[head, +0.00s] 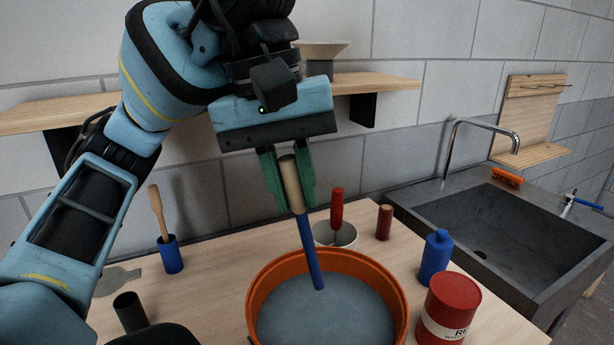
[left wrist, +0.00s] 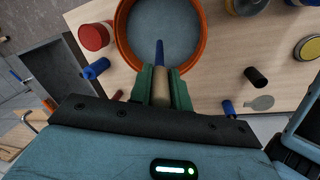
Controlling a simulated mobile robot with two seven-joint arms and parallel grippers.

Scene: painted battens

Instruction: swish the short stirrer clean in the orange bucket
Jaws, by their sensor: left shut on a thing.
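My left gripper (head: 295,205) is shut on the stirrer's pale wooden handle, with one green finger on each side. The stirrer (head: 310,252) has a blue lower part and points down, slightly tilted, into the mouth of the orange bucket (head: 263,282). The bucket stands on the wooden table and holds grey-blue liquid (head: 330,318). The blue end shows against the liquid; I cannot tell whether it touches the surface. The left wrist view also shows the stirrer (left wrist: 160,50) inside the bucket's rim (left wrist: 201,50). My right gripper is not in view.
A red can (head: 450,300), blue bottle (head: 435,257) and red cylinder (head: 384,222) stand right of the bucket. A red-handled tool (head: 337,208) is behind it. A blue cup (head: 171,255) and black cylinder (head: 130,312) stand left. A sink (head: 465,215) adjoins the table's right side.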

